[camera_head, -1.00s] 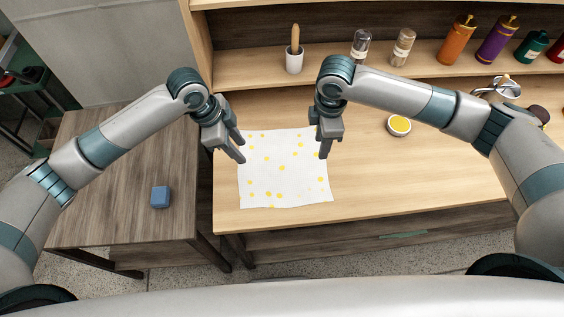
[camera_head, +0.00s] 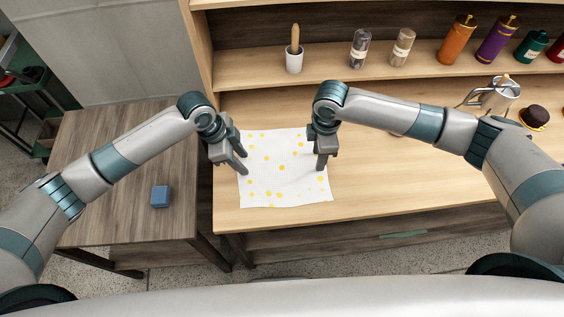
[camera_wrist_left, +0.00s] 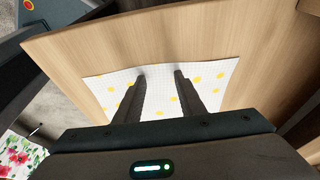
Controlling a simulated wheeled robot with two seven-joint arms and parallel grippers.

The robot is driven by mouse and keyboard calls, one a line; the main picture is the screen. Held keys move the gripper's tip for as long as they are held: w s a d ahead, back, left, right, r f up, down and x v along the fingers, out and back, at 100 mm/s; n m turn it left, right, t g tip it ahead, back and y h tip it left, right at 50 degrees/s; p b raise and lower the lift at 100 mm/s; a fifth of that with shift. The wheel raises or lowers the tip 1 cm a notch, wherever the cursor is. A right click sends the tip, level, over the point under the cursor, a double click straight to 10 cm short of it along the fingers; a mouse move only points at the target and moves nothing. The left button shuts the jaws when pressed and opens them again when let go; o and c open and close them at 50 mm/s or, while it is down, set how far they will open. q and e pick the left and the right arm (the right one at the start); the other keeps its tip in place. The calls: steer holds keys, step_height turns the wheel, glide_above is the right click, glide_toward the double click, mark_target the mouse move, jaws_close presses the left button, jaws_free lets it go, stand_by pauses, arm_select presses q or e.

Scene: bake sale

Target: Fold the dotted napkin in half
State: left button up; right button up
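The dotted napkin (camera_head: 284,183), white with yellow dots, lies spread out flat and unfolded on the light wooden counter. It also shows beyond my left fingers in the left wrist view (camera_wrist_left: 160,88). My left gripper (camera_head: 243,163) is over the napkin's left edge; its two fingers are apart with nothing between them but the napkin lying beyond. My right gripper (camera_head: 321,162) is over the napkin's right side, fingers pointing down. Whether its fingers are apart or touch the cloth cannot be told.
A blue block (camera_head: 160,196) sits on the dark side table (camera_head: 120,225) at left. Bottles, shakers and a white pot (camera_head: 294,62) line the shelf. The counter in front of the napkin's right is clear.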

arm_select(q)
steer(key=shift+f, duration=0.1)
arm_select(e)
steer(key=shift+f, duration=0.15)
arm_select(q)
steer(key=shift+c, duration=0.2)
arm_select(e)
steer(key=shift+c, duration=0.2)
arm_select(q)
jaws_close()
arm_select(e)
jaws_close()
